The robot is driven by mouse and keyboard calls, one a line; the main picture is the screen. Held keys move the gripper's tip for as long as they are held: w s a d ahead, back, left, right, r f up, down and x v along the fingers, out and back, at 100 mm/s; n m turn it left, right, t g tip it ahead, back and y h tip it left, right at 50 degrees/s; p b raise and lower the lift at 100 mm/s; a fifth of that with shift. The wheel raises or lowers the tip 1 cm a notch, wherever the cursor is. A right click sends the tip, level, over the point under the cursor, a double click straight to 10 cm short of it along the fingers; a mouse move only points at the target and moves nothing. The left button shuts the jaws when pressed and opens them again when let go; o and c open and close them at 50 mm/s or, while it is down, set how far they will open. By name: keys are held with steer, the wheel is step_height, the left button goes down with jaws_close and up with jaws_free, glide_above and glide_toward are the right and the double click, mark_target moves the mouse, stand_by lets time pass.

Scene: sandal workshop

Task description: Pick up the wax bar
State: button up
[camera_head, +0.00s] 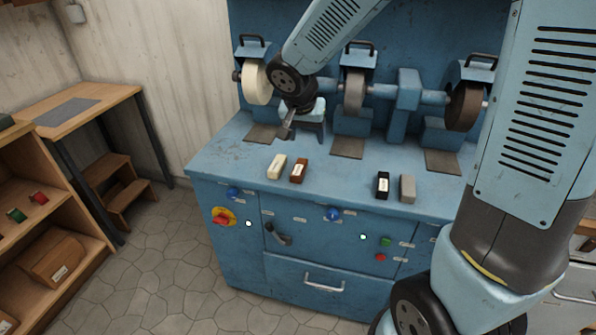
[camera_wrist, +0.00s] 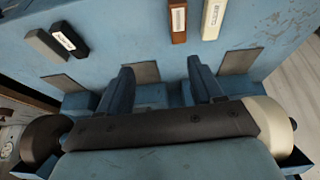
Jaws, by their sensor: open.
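Several small bars lie on the blue bench top. A cream bar (camera_head: 277,167) and a brown bar (camera_head: 299,171) lie side by side near the front edge, left of centre; both have pale labels. A black labelled bar (camera_head: 382,185) and a grey bar (camera_head: 407,188) lie further right. I cannot tell by label which is wax. In the wrist view the cream bar (camera_wrist: 214,17) and brown bar (camera_wrist: 178,20) are at the top, cut off. My gripper (camera_head: 302,130) is behind the cream and brown bars, by the left wheel. Its fingers (camera_wrist: 160,68) are apart and empty.
A cream wheel (camera_head: 256,82), a middle wheel (camera_head: 354,92) and a dark wheel (camera_head: 464,106) stand along the back of the bench (camera_head: 230,162). Dark plates lie below them. The bench top between the two bar pairs is clear. A wooden shelf (camera_head: 85,225) stands at left.

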mark_target(298, 169)
steer(key=w+f, duration=0.2)
steer(key=f, duration=0.3)
steer(key=w+a+f, duration=0.1)
steer(key=w+f, duration=0.1)
steer(key=f, duration=0.3)
steer(key=w+f, duration=0.2)
steer(key=f, duration=0.4)
steer(key=shift+a, duration=0.35)
steer(key=shift+c, duration=0.2)
steer(key=c, duration=1)
